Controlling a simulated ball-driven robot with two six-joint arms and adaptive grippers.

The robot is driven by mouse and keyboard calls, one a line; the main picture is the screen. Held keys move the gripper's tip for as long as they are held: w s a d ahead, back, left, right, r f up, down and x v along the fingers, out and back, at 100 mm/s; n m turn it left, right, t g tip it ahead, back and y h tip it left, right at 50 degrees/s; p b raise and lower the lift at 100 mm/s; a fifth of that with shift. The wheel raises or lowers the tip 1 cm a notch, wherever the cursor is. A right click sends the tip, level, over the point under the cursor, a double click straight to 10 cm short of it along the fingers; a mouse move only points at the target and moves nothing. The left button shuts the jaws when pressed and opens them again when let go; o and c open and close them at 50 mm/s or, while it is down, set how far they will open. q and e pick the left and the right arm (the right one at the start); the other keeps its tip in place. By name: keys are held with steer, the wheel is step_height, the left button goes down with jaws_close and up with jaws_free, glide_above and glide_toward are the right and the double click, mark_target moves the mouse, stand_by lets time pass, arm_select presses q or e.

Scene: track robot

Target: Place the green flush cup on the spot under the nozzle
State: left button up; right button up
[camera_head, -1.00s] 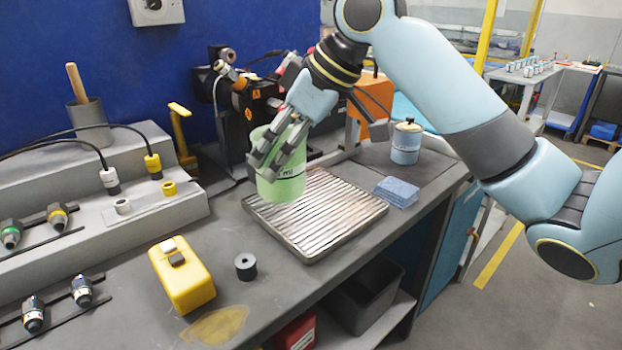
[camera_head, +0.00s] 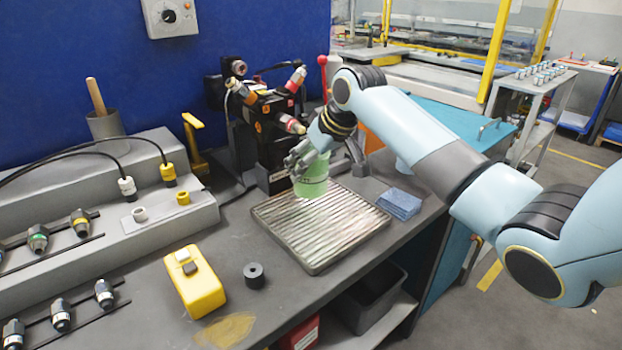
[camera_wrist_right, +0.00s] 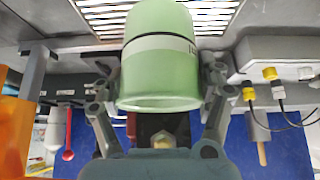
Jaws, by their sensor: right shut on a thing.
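The green flush cup (camera_head: 312,180) is at the back part of the ribbed metal tray (camera_head: 335,238), close to the black machine with the nozzles (camera_head: 265,125). My right gripper (camera_head: 304,160) is shut on the cup's sides. In the right wrist view the cup (camera_wrist_right: 160,68) sits between the two fingers of the right gripper (camera_wrist_right: 160,85). A white nozzle tip (camera_head: 293,125) of the machine is above and slightly left of the cup. I cannot tell whether the cup's base touches the tray. My left gripper is not in view.
A blue cloth stack (camera_head: 400,203) lies right of the tray. A yellow box (camera_head: 194,282) and a black ring (camera_head: 254,275) stand left of it. Grey steps with cables and connectors (camera_head: 150,200) fill the left. The tray's front part is clear.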

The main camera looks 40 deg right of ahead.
mark_target(311, 178)
steer(key=shift+f, duration=2)
steer(key=shift+f, duration=0.1)
steer(key=o, duration=1.2)
steer(key=shift+o, duration=0.2)
steer(key=p+v, duration=0.1)
steer(key=v, duration=1.1)
steer(key=shift+a, duration=0.1)
